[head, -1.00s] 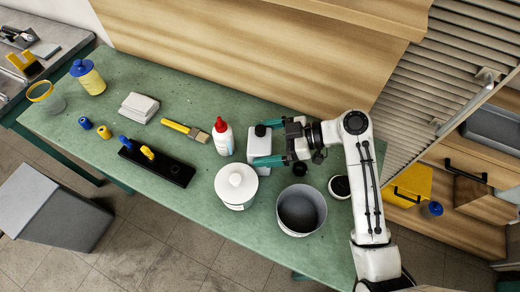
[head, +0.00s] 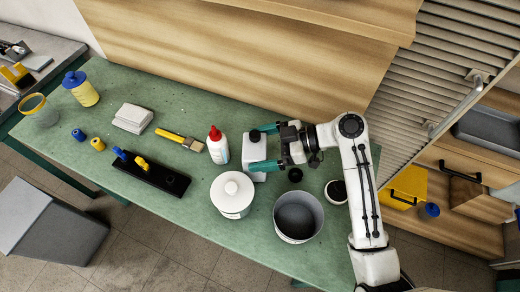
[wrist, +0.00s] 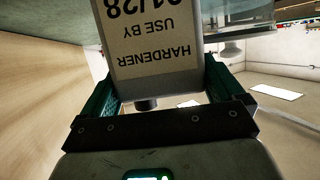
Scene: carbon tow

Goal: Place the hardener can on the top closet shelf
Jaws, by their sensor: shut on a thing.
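The hardener can (head: 254,155) is a white, boxy can with a black cap, standing upright on the green table. It is beside a white bottle with a red cap. My gripper (head: 262,147) reaches it from the right, with a green finger on either side, shut on it. In the wrist view, the can's label (wrist: 165,45) reads HARDENER upside down, and the can sits between the two fingers (wrist: 160,85). The closet (head: 455,160) is at the right, with a slatted door and wooden shelves; a grey bin (head: 490,128) sits on one shelf.
The green table (head: 130,230) also holds a white lidded tub (head: 232,194), an open grey pot (head: 298,216), the red-capped bottle (head: 217,147), a brush (head: 180,140) and a black tray (head: 150,172). A wooden panel (head: 220,60) rises behind. A yellow box (head: 408,186) is low in the closet.

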